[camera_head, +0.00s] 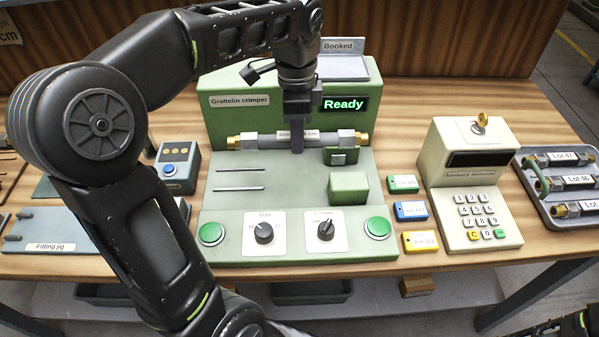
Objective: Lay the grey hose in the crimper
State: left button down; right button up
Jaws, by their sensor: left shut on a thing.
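The grey hose (268,141) runs level from left to right, with brass ends and a small label at its middle. My left gripper (297,147) comes down from above and is shut on the middle of the hose. The green Grattelin crimper (230,120) stands behind and below it, with a lit "Ready" display (344,104). The hose is over the rear of the crimper's bed, in front of its upright face. I cannot tell whether it touches the bed. My right gripper is not in view.
On the crimper are two thin rods (240,188), two dials (264,232), green buttons (211,233) and a green block (348,188). Coloured tags (403,183), a keypad box (470,180) and a tray of labelled hoses (545,210) lie right. A fitting jig (60,228) lies left.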

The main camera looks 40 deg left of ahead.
pick_arm(q)
send_over(297, 178)
notch_tip(297, 178, down, 6)
jog(key=shift+w+f, duration=0.1)
jog(key=shift+f, duration=0.1)
jog(key=shift+f, duration=1.75)
jog(key=shift+f, duration=0.15)
jog(key=c, duration=1.1)
grip_release()
jog(key=shift+c, duration=0.2)
